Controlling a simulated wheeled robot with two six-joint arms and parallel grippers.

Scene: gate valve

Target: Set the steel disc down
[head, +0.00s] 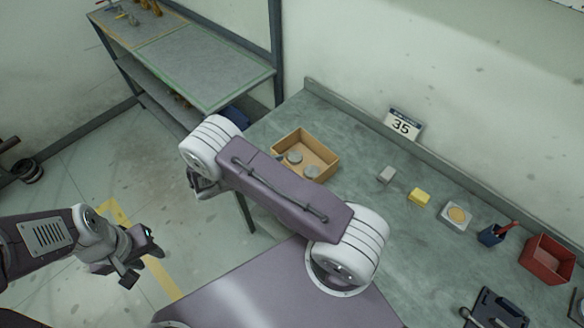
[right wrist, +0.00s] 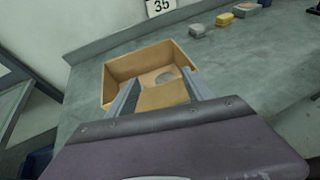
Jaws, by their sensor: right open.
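Right of the box on the bench (head: 350,136) are a grey block (head: 386,174), a yellow block (head: 419,197), a pale block with a yellow round top (head: 457,214), a blue holder (head: 491,235) and a red bin (head: 547,259). A "35" sign (head: 403,124) stands behind.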

